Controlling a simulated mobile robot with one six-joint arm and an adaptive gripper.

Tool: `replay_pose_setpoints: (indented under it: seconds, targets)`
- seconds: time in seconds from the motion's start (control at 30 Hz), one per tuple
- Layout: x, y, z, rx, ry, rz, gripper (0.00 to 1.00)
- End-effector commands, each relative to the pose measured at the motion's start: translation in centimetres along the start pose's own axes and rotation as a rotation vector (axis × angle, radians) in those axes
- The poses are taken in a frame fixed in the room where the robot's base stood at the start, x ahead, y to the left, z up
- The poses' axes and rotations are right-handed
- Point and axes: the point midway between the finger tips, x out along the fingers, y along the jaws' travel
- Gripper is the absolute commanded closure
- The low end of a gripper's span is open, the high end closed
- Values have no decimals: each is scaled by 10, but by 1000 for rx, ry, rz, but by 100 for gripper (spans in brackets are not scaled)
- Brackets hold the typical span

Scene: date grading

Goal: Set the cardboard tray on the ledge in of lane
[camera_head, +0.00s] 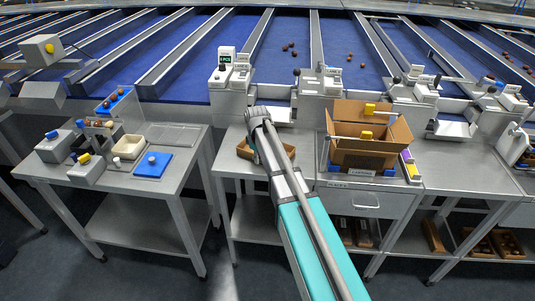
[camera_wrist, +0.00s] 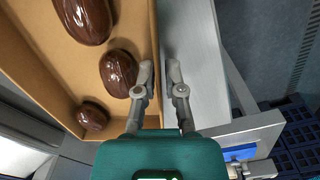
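The cardboard tray (camera_head: 242,152) lies on the steel table in the middle of the head view, partly hidden by my arm. In the wrist view the tray (camera_wrist: 60,62) fills the left side, with large dark brown dates (camera_wrist: 118,72) inside. My gripper (camera_wrist: 159,72) is over the tray's side wall, one finger inside the tray and one outside. The fingers stand apart with the thin wall between them, and I see no firm grip. A pale ledge (camera_head: 277,114) shows at the lane end behind my gripper.
An open carton (camera_head: 365,158) stands on the table right of my arm. A display unit (camera_head: 226,73) stands behind the tray. The left table holds a blue mat (camera_head: 153,165) and small boxes. More trays (camera_head: 432,236) lie on the lower shelf at right.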

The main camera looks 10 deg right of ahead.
Motion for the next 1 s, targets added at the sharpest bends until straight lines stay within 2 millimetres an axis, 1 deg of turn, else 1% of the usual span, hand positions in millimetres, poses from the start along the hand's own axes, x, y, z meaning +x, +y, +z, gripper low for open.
replay_pose_setpoints:
  seconds: [0.2, 0.27, 0.3, 0.77, 1.0]
  targets:
    - [0, 0, 0, 0, 0, 0, 87]
    - [0, 0, 0, 0, 0, 0, 98]
    - [0, 0, 0, 0, 0, 0, 100]
    - [0, 0, 0, 0, 0, 0, 100]
    - [-6, 0, 0, 0, 0, 0, 100]
